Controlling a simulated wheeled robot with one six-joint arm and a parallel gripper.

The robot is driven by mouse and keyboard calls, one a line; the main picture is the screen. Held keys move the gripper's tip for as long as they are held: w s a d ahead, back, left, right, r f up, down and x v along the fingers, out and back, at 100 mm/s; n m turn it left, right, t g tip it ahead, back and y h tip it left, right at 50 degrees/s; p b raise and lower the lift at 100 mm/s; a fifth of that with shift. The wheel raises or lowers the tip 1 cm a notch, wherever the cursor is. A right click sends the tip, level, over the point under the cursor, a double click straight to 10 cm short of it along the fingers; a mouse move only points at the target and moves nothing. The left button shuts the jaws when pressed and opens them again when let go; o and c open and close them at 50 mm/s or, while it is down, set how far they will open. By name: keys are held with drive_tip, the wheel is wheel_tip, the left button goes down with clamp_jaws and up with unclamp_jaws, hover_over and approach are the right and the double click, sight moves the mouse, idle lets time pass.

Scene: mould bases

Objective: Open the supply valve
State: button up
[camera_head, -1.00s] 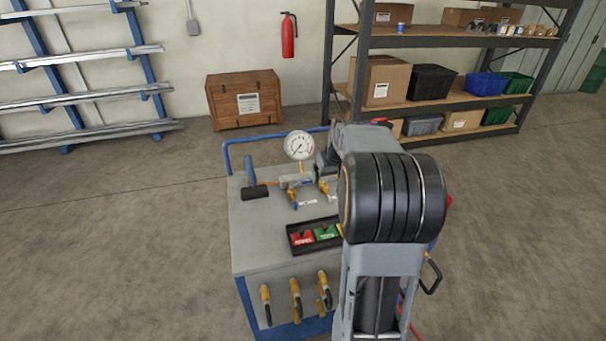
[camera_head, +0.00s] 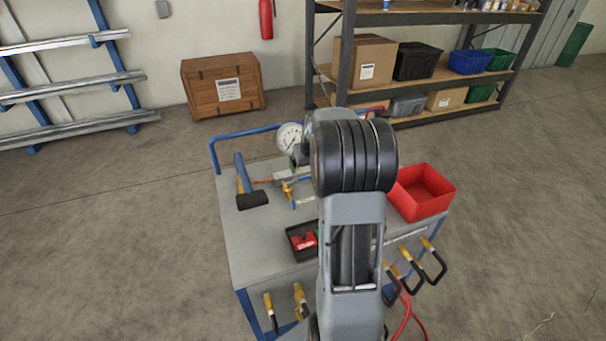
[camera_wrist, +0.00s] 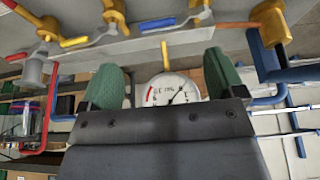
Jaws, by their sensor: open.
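The valve assembly stands on the cart top, with a yellow-and-blue valve (camera_head: 288,191) showing in the head view and the rest hidden behind my arm. I cannot tell which is the supply valve. A white pressure gauge (camera_head: 288,137) stands behind the valves; its dial also shows in the wrist view (camera_wrist: 172,92). My gripper (camera_wrist: 163,82) is open, its green fingers apart with the dial seen between them. I see nothing held.
A black tray (camera_head: 296,231) with a red block (camera_head: 305,241) is at the front, partly behind my arm. A red bin (camera_head: 425,196) sits at the right. Clamps hang on the cart's sides. A blue rail (camera_head: 245,133) runs along the back.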

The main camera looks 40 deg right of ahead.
sight(303, 177)
drive_tip(key=x, duration=0.7)
drive_tip(key=shift+w+f+p, duration=0.2)
drive_tip(key=shift+f+p, duration=0.05)
drive_tip(key=shift+p, duration=0.1)
drive_tip(key=c, duration=1.3)
